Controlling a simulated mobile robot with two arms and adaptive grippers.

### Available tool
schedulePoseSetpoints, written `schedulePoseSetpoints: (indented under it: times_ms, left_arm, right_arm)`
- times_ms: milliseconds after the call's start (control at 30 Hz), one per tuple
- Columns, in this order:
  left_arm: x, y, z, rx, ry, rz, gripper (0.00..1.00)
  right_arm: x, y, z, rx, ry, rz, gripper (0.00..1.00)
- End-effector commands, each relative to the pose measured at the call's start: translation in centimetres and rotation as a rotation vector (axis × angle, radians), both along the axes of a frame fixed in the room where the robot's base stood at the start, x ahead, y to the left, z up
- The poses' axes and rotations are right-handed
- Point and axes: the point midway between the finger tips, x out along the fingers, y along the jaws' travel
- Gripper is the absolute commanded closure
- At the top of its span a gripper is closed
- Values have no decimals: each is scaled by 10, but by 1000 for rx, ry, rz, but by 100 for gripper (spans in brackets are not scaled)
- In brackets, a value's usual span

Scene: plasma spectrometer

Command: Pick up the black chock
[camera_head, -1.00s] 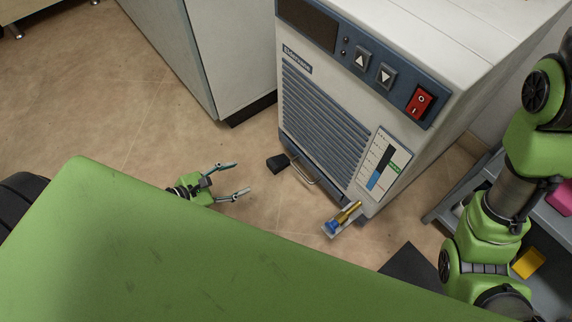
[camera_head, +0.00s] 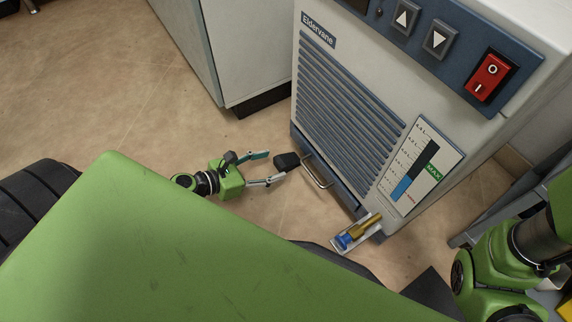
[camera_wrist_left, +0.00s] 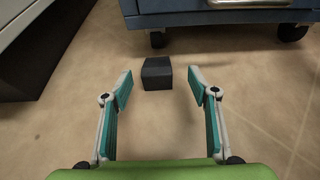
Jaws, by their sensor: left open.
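The black chock (camera_head: 287,161) lies on the floor at the front left corner of the white and blue machine. My left gripper (camera_head: 275,167) is open and low over the floor, its fingertips just left of the chock. In the left wrist view the chock (camera_wrist_left: 157,73) sits ahead, centred between the two open fingers (camera_wrist_left: 160,84) and slightly beyond their tips. Nothing is between the fingers. My right arm shows at the right edge of the head view, but its gripper is out of frame.
The machine (camera_head: 351,104) stands just beyond the chock, with a metal handle (camera_head: 318,172) low on its front. A small tray (camera_head: 356,234) with blue and brass parts is to the right. A white cabinet (camera_head: 225,50) stands behind. The floor (camera_head: 110,110) at left is clear.

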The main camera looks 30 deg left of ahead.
Motion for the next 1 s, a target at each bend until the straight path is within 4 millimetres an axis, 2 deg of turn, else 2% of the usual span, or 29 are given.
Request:
schedulePoseSetpoints:
  times_ms: [333, 500, 733, 767, 900, 1000]
  left_arm:
    - [31, -11, -22, 3, -3, -4, 46]
    - [42, -19, -25, 0, 0, -1, 46]
    - [43, -19, -24, 1, 0, 0, 46]
    - [43, -19, -24, 1, 0, 0, 51]
    - [43, -19, -24, 1, 0, 0, 87]
    - [43, -19, -23, 1, 0, 0, 89]
  right_arm:
    - [0, 0, -37, 0, -1, 0, 60]
    - [0, 0, -42, 0, 1, 0, 60]
    - [1, -1, -41, 1, 1, -1, 60]
    - [1, -1, -41, 1, 1, -1, 60]
    - [1, -1, -41, 1, 1, -2, 60]
    - [1, -1, -41, 1, 2, -2, 60]
